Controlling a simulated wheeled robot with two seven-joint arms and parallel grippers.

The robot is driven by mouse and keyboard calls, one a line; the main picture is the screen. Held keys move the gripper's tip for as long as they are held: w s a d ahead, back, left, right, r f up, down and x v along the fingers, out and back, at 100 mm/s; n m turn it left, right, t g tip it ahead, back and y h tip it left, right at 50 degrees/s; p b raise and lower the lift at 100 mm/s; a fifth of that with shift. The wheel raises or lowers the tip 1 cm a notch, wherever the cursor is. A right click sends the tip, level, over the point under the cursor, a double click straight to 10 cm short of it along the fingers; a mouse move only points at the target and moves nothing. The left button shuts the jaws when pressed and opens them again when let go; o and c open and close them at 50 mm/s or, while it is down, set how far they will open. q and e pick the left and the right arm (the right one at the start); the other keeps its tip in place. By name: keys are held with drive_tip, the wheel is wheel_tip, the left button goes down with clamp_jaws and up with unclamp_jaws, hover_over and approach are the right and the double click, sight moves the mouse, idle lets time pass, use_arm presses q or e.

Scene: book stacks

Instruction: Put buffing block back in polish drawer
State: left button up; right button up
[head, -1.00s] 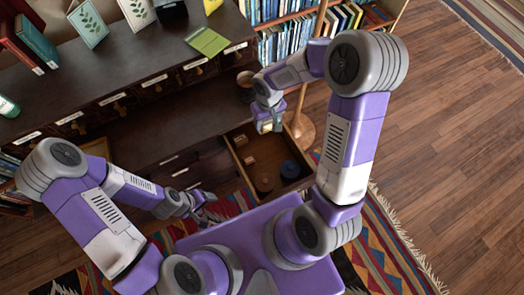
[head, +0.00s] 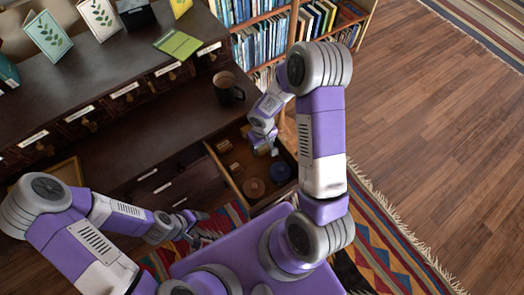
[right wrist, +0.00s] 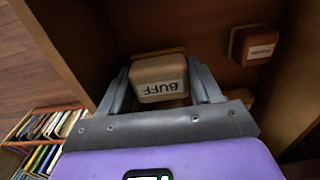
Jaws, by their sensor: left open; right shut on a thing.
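The buffing block (right wrist: 159,76), a tan block labelled "BUFF", is held between the fingers of my right gripper in the right wrist view. My right gripper (right wrist: 160,88) is shut on it, inside or just over the open drawer (right wrist: 205,18). In the head view the open drawer (head: 229,183) is pulled out of the dark cabinet, and my right gripper (head: 270,150) is at its back right part. The block is hard to make out there. My left gripper (head: 201,216) is open and empty, low over the rug left of the drawer.
The drawer holds a small labelled block (right wrist: 256,44), a brown round tin (head: 254,187) and a dark blue round tin (head: 280,172). A dark mug (head: 227,88) stands on the cabinet ledge behind. Bookshelves (head: 262,30) stand behind to the right.

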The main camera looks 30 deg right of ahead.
sight(262, 150)
drive_tip(key=shift+f+b, duration=0.7)
drive_tip(key=shift+f, duration=1.25)
drive_tip(key=shift+f, duration=0.15)
drive_tip(key=o, duration=0.7)
drive_tip(key=shift+o, duration=0.2)
wheel_tip(262, 150, up, 12)
drive_tip(key=p, duration=0.4)
drive_tip(key=shift+p, duration=0.35)
